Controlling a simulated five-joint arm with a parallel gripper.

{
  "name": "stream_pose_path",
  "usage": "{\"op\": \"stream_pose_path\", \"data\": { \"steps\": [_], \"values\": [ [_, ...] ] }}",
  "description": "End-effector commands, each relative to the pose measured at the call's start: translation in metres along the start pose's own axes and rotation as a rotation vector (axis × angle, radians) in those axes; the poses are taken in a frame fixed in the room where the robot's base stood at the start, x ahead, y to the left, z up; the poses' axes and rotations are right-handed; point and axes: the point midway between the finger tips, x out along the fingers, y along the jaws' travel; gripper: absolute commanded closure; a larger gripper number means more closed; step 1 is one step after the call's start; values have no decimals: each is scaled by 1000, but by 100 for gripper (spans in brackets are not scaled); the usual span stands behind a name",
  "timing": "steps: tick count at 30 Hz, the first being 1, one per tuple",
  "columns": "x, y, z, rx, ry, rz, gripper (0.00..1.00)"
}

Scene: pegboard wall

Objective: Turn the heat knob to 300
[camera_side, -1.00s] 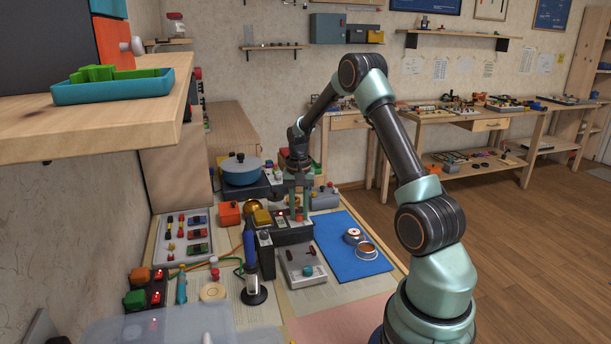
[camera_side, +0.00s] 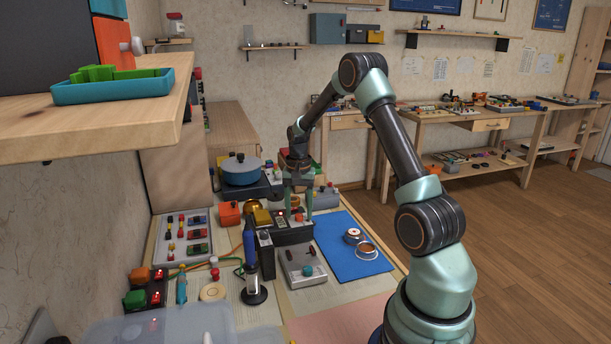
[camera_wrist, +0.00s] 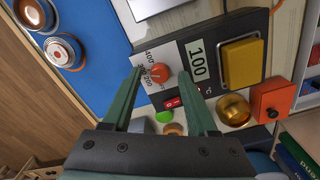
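The station's display (camera_wrist: 197,62) reads 100. My gripper (camera_wrist: 161,75) is open, with one finger on each side of the knob and gaps visible between. I cannot tell how far its tips are above the panel. I cannot clearly read the knob's pointer. In the side view my gripper (camera_side: 298,207) points down over the station (camera_side: 291,231).
A red switch (camera_wrist: 173,103) lies close to the knob. A yellow sponge (camera_wrist: 243,62), a brass ball (camera_wrist: 233,109) and an orange box (camera_wrist: 272,100) are beside it. The soldering iron in its stand (camera_side: 251,262) is near. The blue mat (camera_side: 350,262) has free room.

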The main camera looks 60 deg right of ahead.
Motion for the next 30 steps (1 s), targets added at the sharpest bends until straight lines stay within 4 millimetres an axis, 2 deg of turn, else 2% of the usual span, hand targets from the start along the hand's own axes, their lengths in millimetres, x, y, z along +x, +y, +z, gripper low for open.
{"op": "stream_pose_path", "data": {
  "steps": [6,10,24,30],
  "values": [
    [0,0,0,0,-1,0,41],
    [-11,0,0,0,1,-1,41],
    [-99,0,0,0,3,-2,41],
    [-118,0,0,0,1,-1,41]
  ]
}}
